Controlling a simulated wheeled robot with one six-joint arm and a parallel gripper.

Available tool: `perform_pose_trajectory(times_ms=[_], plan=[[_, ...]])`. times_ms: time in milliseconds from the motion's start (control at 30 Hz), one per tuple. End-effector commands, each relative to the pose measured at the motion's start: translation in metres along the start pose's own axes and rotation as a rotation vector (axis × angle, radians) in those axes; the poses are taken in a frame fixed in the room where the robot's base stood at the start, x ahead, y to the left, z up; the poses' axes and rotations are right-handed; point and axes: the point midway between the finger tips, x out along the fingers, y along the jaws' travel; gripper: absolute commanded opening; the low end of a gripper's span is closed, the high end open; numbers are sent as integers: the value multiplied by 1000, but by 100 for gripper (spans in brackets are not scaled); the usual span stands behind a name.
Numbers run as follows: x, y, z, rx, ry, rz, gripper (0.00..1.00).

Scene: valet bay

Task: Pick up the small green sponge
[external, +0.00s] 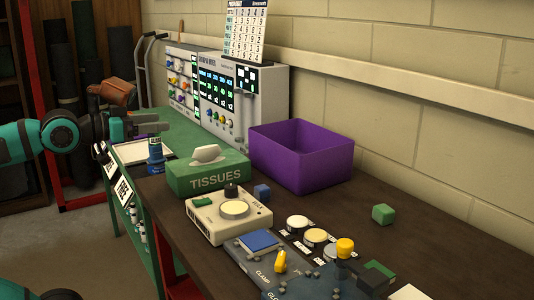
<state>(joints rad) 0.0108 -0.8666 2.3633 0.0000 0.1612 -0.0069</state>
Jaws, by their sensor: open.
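A small green cube (382,214), which looks like the sponge, sits on the dark bench top to the right of the purple bin. Its surface is too small to tell for sure that it is sponge. My gripper (158,122) is at the left, above the green end of the bench, pointing right. It is open and empty, well apart from the green cube, with the tissue box and purple bin lying between them in the picture.
A purple bin (302,158), a green tissue box (213,180) and a cream dial box (230,222) stand mid-bench. A control panel (270,262) with knobs is in front. A mixer unit (215,95) stands behind. Bare bench surrounds the cube.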

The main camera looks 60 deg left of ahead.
Motion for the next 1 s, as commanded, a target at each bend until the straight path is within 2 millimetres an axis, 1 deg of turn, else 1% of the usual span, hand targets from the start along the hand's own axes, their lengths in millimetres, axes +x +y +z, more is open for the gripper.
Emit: perform_pose_trajectory(times_ms=[200, 500, 800, 1000], plan=[[46, 15, -31, -15, -130, 36, 67], [114, 43, -66, -30, -325, 82, 67], [181, 79, -88, -33, -521, 118, 67], [225, 107, -96, -29, -651, 136, 67]])
